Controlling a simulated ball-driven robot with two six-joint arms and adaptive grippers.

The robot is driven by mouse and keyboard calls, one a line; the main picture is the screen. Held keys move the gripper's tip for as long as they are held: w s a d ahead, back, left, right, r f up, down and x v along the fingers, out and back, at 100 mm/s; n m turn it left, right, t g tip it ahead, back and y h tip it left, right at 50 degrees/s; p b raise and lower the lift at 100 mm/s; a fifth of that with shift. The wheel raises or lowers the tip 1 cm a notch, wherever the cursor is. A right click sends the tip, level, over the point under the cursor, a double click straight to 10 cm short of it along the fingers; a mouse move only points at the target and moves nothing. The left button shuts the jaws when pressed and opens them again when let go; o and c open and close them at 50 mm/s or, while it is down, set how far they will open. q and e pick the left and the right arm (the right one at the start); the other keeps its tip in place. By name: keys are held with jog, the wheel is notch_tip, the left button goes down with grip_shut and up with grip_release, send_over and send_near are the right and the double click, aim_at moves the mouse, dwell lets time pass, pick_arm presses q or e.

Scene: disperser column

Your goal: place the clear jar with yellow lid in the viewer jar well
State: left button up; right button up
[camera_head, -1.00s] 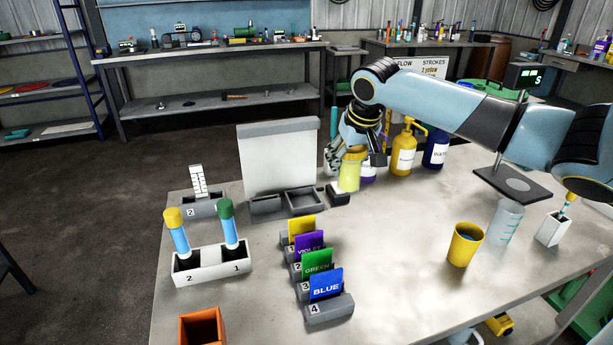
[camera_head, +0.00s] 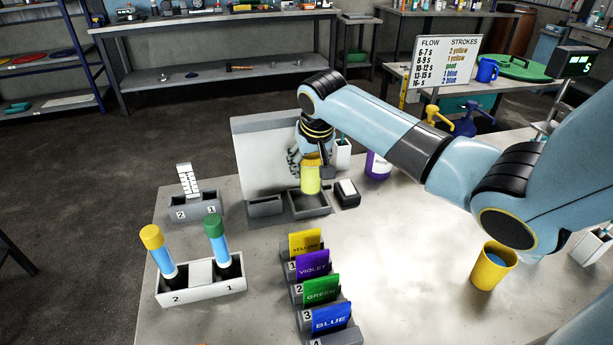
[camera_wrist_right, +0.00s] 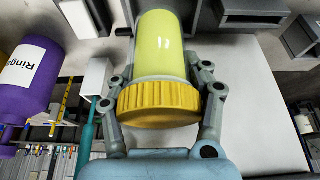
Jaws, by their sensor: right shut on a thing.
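The clear jar with yellow lid (camera_head: 311,180) holds yellow contents and looks about upright. My right gripper (camera_head: 312,160) is shut on it around the lid end. The right wrist view shows the jar (camera_wrist_right: 160,45) between both fingers, with the ribbed yellow lid (camera_wrist_right: 158,102) towards the palm. The viewer has a pale upright panel (camera_head: 262,160) with two grey open wells at its foot, a left well (camera_head: 265,208) and a right well (camera_head: 312,213). The jar overlaps the right well in the picture; its exact height above the floor of the well is unclear. My left gripper is out of view.
A small dark block with a white top (camera_head: 347,193) stands just right of the wells. Colour card holders (camera_head: 320,290) stand in front. A two-tube rack (camera_head: 200,283) is at left. The table's middle is clear.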

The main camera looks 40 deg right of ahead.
aim_at(311, 158)
jog(key=shift+w+a+f, duration=0.1)
jog(key=shift+a+f, duration=0.05)
jog(key=shift+a, duration=0.15)
jog(key=shift+f, duration=2.05)
jog(key=shift+f, duration=0.1)
jog(key=o, duration=1.3)
jog(key=p+v, duration=0.1)
jog(key=v, duration=1.1)
